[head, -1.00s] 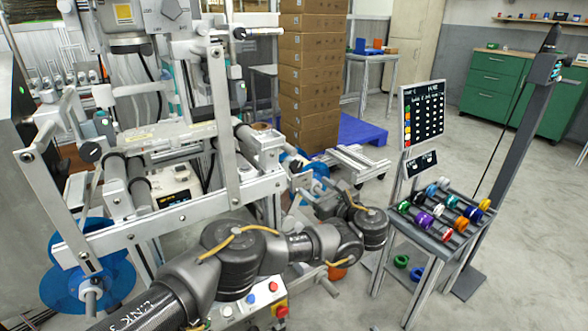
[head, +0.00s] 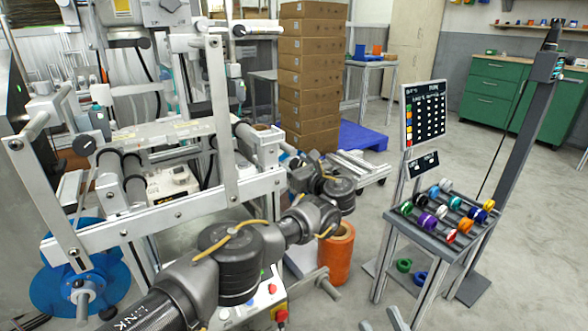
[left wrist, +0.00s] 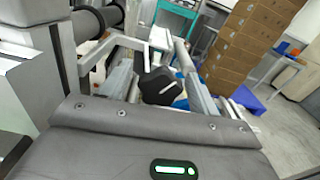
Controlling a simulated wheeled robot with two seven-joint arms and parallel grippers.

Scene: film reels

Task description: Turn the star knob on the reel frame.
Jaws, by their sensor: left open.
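A black knob (left wrist: 160,87), which looks like the star knob, shows in the left wrist view. It lies in line with the gap between the pale fingers of my left gripper (left wrist: 158,66). Those fingers are apart, and I see nothing held between them; I cannot tell whether they touch the knob. In the head view, the reel frame (head: 150,225) fills the left side. My left wrist is beside its right end and hides the fingers and that knob. Two grey tips at the bottom edge may be my right gripper (head: 382,322); their jaw state is unclear.
A blue reel (head: 52,280) is at the frame's lower left. An orange cylinder (head: 337,254) stands close to my left forearm. A stand with coloured spools (head: 385,216) is at right, with a board (head: 424,115) above. Stacked boxes (head: 308,75) are behind.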

